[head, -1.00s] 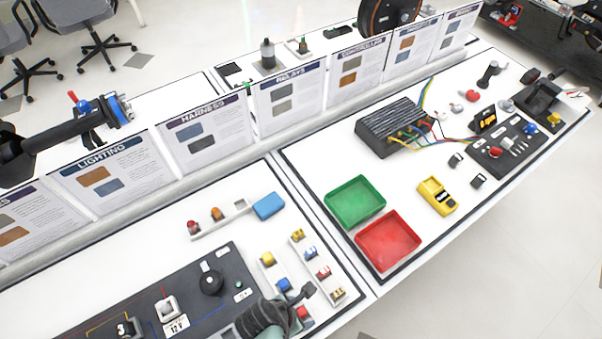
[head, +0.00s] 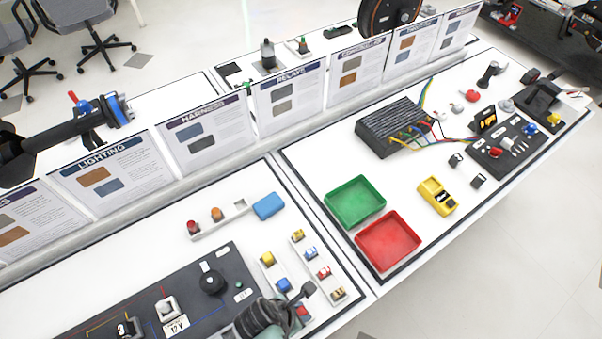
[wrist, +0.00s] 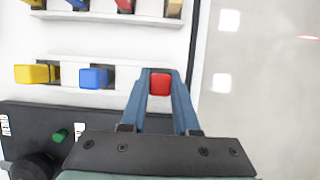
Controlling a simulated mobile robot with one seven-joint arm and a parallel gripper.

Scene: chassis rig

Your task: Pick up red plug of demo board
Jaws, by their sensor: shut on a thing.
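The red plug (wrist: 160,84) is between the fingertips of my gripper (wrist: 161,78) in the wrist view, with a finger against each side. My gripper is shut on it. The plug is in line with the yellow plug (wrist: 38,74) and the blue plug (wrist: 95,77) on a white strip, at the strip's right end. I cannot tell whether it is clear of the strip. In the head view the red plug (head: 302,311) shows only in part beside my dark gripper. The dark demo board (head: 217,262) lies to the left of the strip.
A second white strip (wrist: 100,16) holds several coloured plugs close by. A green tray (head: 355,201) and a red tray (head: 388,240) stand to the right, with a yellow meter (head: 437,196) beyond. Upright information panels (head: 205,130) line the back. The table's front edge is near my gripper.

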